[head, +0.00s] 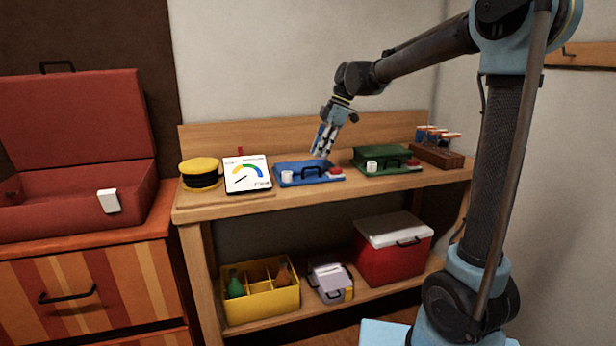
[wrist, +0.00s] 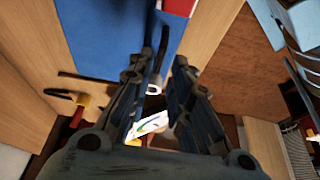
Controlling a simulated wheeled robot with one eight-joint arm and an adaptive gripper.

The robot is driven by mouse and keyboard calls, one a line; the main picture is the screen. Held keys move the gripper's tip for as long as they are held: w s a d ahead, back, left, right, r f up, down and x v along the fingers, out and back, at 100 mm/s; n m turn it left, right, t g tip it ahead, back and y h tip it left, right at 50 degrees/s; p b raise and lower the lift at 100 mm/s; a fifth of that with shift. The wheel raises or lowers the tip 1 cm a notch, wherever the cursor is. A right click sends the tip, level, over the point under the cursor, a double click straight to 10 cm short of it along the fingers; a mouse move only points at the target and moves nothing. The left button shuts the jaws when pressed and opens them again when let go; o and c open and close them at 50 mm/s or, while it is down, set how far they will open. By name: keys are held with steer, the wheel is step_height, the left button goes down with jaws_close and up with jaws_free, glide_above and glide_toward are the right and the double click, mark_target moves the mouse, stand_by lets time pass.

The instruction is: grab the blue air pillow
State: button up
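The blue air pillow (head: 290,170) appears as a flat blue pad on the tabletop, with a dark handle, a small white piece and a red piece at its front. It also shows as a broad blue surface at the top of the wrist view (wrist: 110,30). My gripper (head: 321,152) points down just above the pad's back right part in the head view. In the wrist view my gripper (wrist: 164,65) has its fingers apart, with nothing clearly held between them. A dark bar, possibly the handle, lies near the fingertips; whether they touch it I cannot tell.
A gauge card (head: 246,176) and a yellow cap (head: 200,170) stand left of the pad. A green case (head: 378,157) is close on its right, then a wooden rack (head: 437,156). A wooden backboard (head: 250,138) rises behind. A red cooler (head: 392,262) sits below.

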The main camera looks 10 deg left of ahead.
mark_target(307, 168)
steer(key=shift+x, duration=2.85)
steer(key=shift+a, duration=0.15)
jaws_close()
steer(key=shift+r, duration=0.1)
